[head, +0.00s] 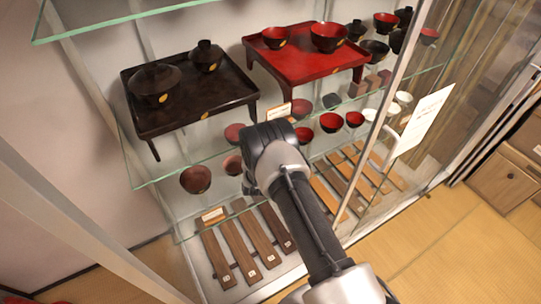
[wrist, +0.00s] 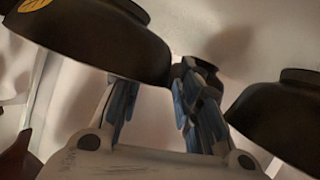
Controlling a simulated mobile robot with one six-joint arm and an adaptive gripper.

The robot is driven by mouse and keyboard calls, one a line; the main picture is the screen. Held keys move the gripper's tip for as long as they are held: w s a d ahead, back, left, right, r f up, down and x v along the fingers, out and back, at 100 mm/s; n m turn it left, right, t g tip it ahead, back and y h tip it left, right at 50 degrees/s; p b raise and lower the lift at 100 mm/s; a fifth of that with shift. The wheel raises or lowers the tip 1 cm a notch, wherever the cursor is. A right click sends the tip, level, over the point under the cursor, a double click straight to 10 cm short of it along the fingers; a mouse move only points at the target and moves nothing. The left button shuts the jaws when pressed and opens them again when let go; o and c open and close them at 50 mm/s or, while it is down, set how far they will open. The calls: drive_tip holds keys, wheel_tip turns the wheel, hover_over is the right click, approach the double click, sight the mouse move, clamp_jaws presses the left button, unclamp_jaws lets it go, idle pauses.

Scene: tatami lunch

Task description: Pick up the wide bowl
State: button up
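The frames do not settle which bowl is the wide bowl. In the wrist view a large dark bowl (wrist: 90,38) with a gold emblem fills the upper left, rim edge downward in the picture. Another dark bowl (wrist: 282,115) is at the right, foot upward in the picture. My gripper (wrist: 157,92) has its two blue-padded fingers apart, with pale background between them. The left finger's tip overlaps the emblem bowl's rim; contact cannot be told. In the head view my wrist hides the fingers. A wide lidded dark bowl (head: 154,86) stands on the black tray table (head: 195,112).
My arm reaches into a glass-shelved cabinet. A red tray table (head: 300,68) holds red bowls (head: 328,37). Small bowls stand on the shelf below, including a brownish one (head: 195,180). Wooden strips (head: 240,246) lie at the bottom. A glass edge (head: 400,70) rises right of my arm.

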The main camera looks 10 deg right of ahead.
clamp_jaws()
idle(0.3)
drive_tip(key=shift+r, duration=0.1)
idle(0.4)
